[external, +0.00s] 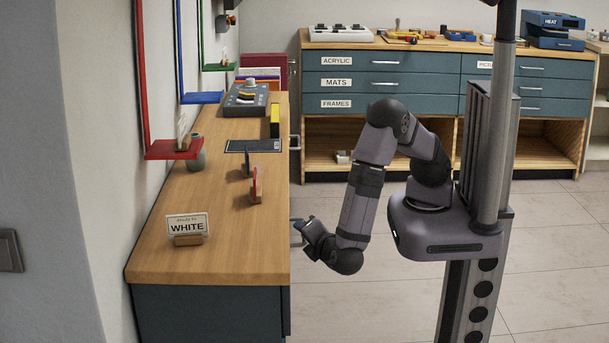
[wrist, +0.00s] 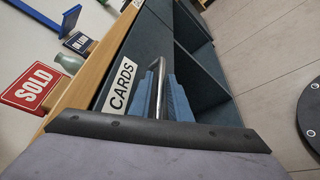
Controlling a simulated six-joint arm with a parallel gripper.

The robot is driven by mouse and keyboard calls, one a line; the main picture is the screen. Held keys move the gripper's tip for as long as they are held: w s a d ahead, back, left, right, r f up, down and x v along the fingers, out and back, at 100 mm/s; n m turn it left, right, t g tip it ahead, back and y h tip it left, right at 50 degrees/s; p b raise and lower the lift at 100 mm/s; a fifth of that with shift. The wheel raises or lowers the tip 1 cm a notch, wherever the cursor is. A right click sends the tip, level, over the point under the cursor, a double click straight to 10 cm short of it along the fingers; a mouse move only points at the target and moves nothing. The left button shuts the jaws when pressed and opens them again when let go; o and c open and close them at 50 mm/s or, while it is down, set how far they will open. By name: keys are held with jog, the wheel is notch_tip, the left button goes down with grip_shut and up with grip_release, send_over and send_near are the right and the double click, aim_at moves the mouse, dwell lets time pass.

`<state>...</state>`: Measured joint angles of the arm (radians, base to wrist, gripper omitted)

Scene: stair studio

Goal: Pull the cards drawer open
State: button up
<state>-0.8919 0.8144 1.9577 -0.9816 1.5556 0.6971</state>
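The cards drawer (wrist: 109,108) has a dark blue-grey front with a white CARDS label (wrist: 119,84), seen tilted in the wrist view. Its metal bar handle (wrist: 161,72) stands out from the front. My gripper (wrist: 163,92) has its blue fingers on either side of this handle, close against it, and looks shut on it. In the external view my gripper (external: 300,234) is at the right side of the wooden-topped counter (external: 220,255). The drawer front is hidden there, and I see no clear gap at the drawer.
A WHITE sign (external: 187,224) stands on the counter, and a SOLD sign (wrist: 34,85) shows in the wrist view. Open compartments (wrist: 190,45) adjoin the drawer. A blue drawer cabinet (external: 400,82) stands at the back. The floor (external: 370,300) beside the counter is clear.

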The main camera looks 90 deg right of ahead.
jog(key=shift+w+d+f, duration=0.1)
jog(key=shift+w+d, duration=0.05)
jog(key=shift+d, duration=0.3)
grip_shut()
jog(key=s+p, duration=0.2)
jog(key=s, duration=0.6)
jog(key=shift+s, duration=0.15)
grip_release()
jog(key=shift+a, duration=0.1)
